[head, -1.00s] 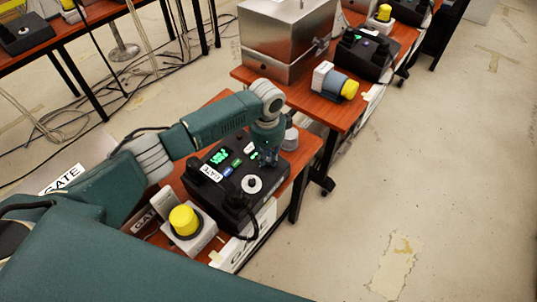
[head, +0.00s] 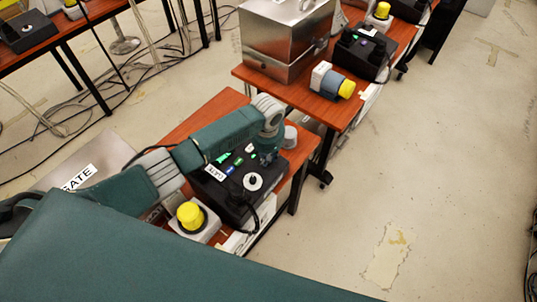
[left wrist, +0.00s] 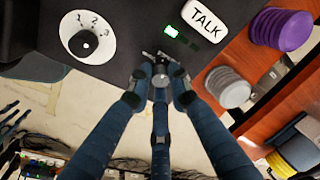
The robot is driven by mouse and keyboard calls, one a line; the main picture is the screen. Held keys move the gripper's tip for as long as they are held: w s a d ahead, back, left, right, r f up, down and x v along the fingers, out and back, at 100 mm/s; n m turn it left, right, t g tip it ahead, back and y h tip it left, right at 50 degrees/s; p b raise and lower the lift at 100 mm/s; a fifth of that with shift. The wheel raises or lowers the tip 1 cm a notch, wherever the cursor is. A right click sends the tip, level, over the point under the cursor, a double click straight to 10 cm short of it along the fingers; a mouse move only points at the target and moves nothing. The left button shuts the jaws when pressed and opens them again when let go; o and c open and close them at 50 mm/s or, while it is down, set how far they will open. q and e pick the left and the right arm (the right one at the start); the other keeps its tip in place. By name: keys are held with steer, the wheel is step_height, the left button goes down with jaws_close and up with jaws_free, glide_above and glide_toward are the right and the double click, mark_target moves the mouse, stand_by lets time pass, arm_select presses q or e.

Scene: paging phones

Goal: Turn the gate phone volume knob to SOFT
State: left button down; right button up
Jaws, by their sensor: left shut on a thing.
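The gate phone (head: 228,208) is a black box with a GATE label on the near table. A white dial (head: 252,182) with a dark knob is on its top. The left wrist view shows this dial (left wrist: 84,38) marked 1, 2, 3, apart from my fingers. My left gripper (head: 267,157) is at the panel's far right part. In the wrist view its fingers (left wrist: 161,78) are shut on a small knob (left wrist: 161,73) beside the white TALK button (left wrist: 203,20). The fingers cover most of that knob, and no SOFT mark is readable. My right gripper is not in view.
A yellow button on a pale box (head: 190,217) stands left of the phone. A grey round thing (left wrist: 228,87) and a purple one (left wrist: 282,29) stand near the gripper. A metal box (head: 285,40) and another black phone (head: 362,55) sit on the table behind. The floor at right is clear.

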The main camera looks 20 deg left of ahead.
mark_target(267, 168)
arm_select(q)
steer(key=shift+a, duration=0.1)
steer(key=c, duration=1.6)
jaws_free()
steer(key=shift+s, duration=0.15)
steer(key=shift+r, duration=0.15)
steer(key=r, duration=0.4)
steer(key=s+r, duration=0.1)
steer(key=r, duration=0.6)
steer(key=shift+s+r, duration=0.3)
steer(key=shift+r, duration=0.05)
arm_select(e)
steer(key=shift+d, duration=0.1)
arm_select(q)
steer(key=shift+d+f, duration=0.1)
steer(key=shift+d, duration=0.1)
